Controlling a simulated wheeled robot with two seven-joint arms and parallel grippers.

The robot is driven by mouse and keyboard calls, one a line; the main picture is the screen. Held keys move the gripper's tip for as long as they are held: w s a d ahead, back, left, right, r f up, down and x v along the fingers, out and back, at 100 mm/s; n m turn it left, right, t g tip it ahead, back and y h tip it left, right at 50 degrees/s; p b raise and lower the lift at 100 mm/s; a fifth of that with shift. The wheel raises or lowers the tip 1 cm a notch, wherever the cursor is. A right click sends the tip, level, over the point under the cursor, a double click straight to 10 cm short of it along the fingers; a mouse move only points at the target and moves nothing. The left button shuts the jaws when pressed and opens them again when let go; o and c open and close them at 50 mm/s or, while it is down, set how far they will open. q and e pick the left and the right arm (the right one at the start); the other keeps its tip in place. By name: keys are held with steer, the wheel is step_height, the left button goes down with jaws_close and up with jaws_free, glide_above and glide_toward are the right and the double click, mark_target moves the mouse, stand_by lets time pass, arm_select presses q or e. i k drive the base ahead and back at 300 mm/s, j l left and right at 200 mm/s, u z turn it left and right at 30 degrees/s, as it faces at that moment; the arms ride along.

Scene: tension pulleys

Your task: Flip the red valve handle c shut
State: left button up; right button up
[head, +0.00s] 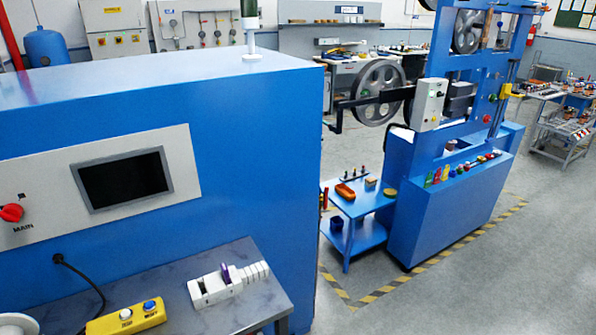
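I cannot make out a valve handle marked c. A small red part (325,196) shows at the right edge of the big blue cabinet (255,150), mostly hidden behind it, and I cannot tell what it is. A wall panel with pipes and small fittings (205,28) is at the back, too small to tell whether any fitting is a red valve handle. A red knob (11,212) labelled MAIN is on the cabinet's grey front panel. Neither of my grippers is clearly in view.
A grey bench (178,305) at the front holds a yellow two-button box (127,318) and a white slotted block (228,284). A blue cart (357,204) and a blue pulley machine (440,200) stand to the right. The floor (510,265) at right is clear.

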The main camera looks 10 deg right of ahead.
mark_target(326, 189)
steer(key=i+l+z, duration=0.25)
steer(key=i, duration=0.25)
steer(key=i+l+z, duration=0.25)
steer(key=i, duration=0.3)
steer(key=l+z, duration=0.25)
steer(key=k+l, duration=0.05)
steer(key=l, duration=0.05)
